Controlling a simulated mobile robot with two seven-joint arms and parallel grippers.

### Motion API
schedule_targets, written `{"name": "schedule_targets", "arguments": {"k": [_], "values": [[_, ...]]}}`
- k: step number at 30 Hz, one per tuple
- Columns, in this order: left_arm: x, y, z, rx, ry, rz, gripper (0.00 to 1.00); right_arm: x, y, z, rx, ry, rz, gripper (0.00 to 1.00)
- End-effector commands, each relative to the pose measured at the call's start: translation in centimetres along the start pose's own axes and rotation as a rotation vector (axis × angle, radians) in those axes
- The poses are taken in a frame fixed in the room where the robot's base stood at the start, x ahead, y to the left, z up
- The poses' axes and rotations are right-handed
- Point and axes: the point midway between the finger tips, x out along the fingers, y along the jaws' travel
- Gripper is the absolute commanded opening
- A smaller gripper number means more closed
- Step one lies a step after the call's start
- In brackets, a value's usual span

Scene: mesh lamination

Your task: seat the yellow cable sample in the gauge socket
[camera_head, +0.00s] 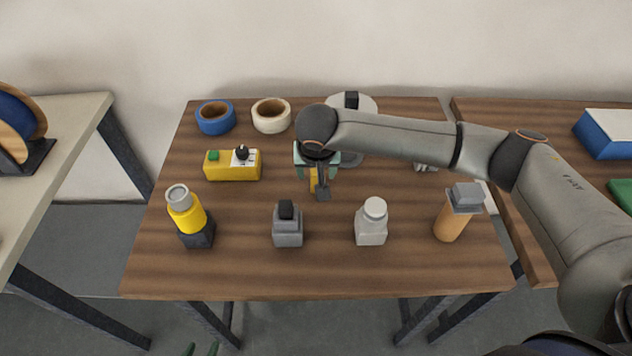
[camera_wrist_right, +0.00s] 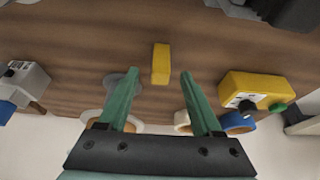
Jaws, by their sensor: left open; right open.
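A small yellow block (camera_wrist_right: 161,63), likely the cable sample, lies on the wooden table. In the head view the yellow block (camera_head: 313,181) shows partly under my right gripper (camera_head: 318,172). My right gripper (camera_wrist_right: 155,78) is open and points down, its green fingers on either side of the block in the wrist picture; no contact shows. Of my left gripper (camera_head: 201,349), only green fingertips show at the bottom edge, apart and away from the objects. I cannot tell which thing is the gauge socket; a yellow box (camera_head: 231,166) with a black knob and green button stands left of my right gripper.
Blue tape (camera_head: 215,118) and white tape (camera_head: 271,115) stand at the back. A yellow-black canister (camera_head: 187,212), a grey block with a black top (camera_head: 287,228), a white bottle (camera_head: 372,222) and an orange cylinder (camera_head: 450,219) line the front. The front strip of table is clear.

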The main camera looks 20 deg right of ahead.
Motion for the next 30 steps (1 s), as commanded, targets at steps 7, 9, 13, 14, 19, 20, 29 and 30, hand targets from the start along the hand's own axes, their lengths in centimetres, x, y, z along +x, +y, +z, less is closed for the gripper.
{"name": "schedule_targets", "arguments": {"k": [7,9,13,14,19,20,29,30], "values": [[-0.2,0.0,-0.2,0.000,0.000,0.000,0.50,2.7,0.0,0.0,-0.001,-0.001,0.003,0.66],[-0.2,0.0,-0.2,0.000,0.000,0.000,0.50,3.8,-0.1,0.0,-0.001,-0.001,0.003,0.66],[-0.2,0.0,-0.2,0.000,0.000,0.000,0.50,5.2,-0.1,0.0,0.000,-0.001,0.002,0.66],[-0.2,0.0,-0.2,0.000,0.000,0.000,0.50,5.3,-0.1,0.0,-0.001,-0.001,0.001,0.66],[-0.2,0.0,-0.2,0.000,0.000,0.000,0.50,5.5,-0.1,0.0,-0.001,-0.001,-0.001,0.66],[-0.2,0.0,-0.2,0.000,0.000,0.000,0.50,5.5,-0.1,0.0,-0.001,-0.001,0.000,0.66],[-0.2,0.0,-0.2,-0.001,0.000,0.000,0.50,5.5,-0.1,0.0,-0.001,-0.001,0.000,0.38],[-0.2,0.0,-0.2,-0.001,0.000,0.000,0.50,5.5,-0.1,0.0,-0.001,-0.001,0.000,0.34]]}}
